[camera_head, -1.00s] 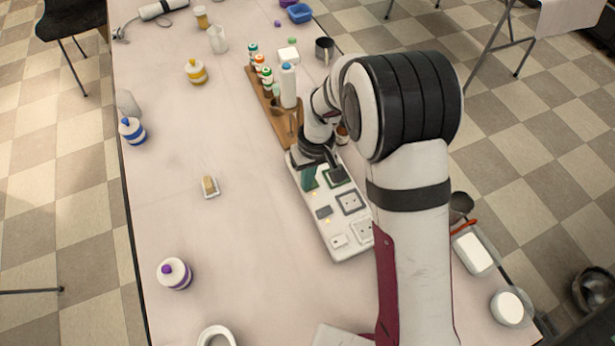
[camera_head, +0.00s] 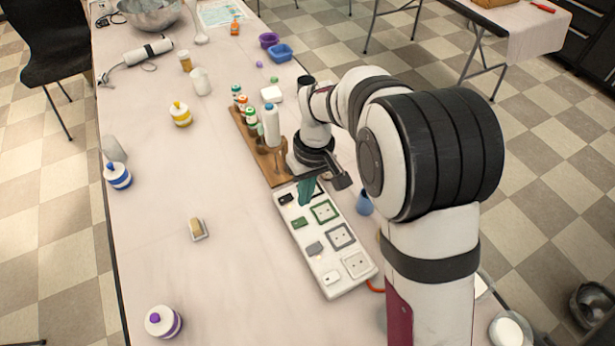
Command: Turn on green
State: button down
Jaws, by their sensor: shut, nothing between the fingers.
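A long white power strip (camera_head: 348,291) lies on the table, with a row of sockets on its right and rocker switches on its left. The green switch (camera_head: 299,223) is in plain view, beside the green-framed socket (camera_head: 323,211). Which way the green switch is tipped is too small to tell. My gripper (camera_head: 305,197), with teal fingers, is shut and empty. It points down over the far end of the strip, beyond the green switch, apparently above the surface. It partly hides the far socket there.
A black switch (camera_head: 286,198), a grey switch (camera_head: 315,248) and a white switch (camera_head: 331,278) share the strip. A wooden rack (camera_head: 249,131) with bottles stands just behind.

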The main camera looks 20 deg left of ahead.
notch_tip(320, 180, up, 6)
jog(key=r, duration=0.1)
send_over(295, 224)
jog(key=w+d, duration=0.2)
jog(key=d, duration=0.1)
jog(key=shift+w+a+f, duration=0.15)
jog(key=shift+a+f, duration=0.1)
jog(key=f, duration=0.4)
jog(key=s+a+f, duration=0.1)
jog(key=f, duration=0.4)
jog(key=s+a+f, duration=0.1)
jog(key=f, duration=0.4)
jog(key=shift+a, duration=0.2)
jog(key=shift+s+f, duration=0.15)
